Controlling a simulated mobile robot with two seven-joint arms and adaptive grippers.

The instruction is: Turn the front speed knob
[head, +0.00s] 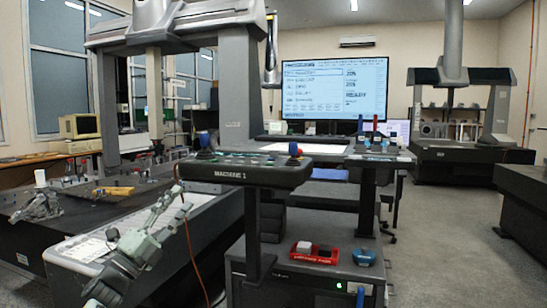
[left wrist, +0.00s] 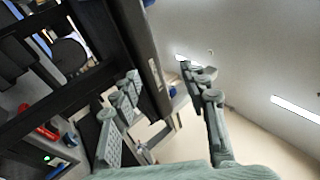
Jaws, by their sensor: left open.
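The control panel marked MACHINE 1 (head: 230,175) stands on a dark post in the middle of the head view. A joystick with a blue top (head: 204,141) is at its left end, and a red and blue control (head: 294,151) is at its right end. Small controls lie between them, too small to tell which is the front speed knob. My left gripper (head: 176,202) is open and empty, to the left of and below the panel's front edge. In the left wrist view its fingers (left wrist: 165,88) are spread, with the panel's dark edge (left wrist: 138,35) beyond them. My right gripper is not in view.
A measuring table (head: 75,245) with a gantry is at the left. An orange cable (head: 192,250) hangs by the panel. A red tray (head: 313,252) and a blue item (head: 364,257) lie on the cabinet below. A large screen (head: 335,90) is behind. Floor is free at right.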

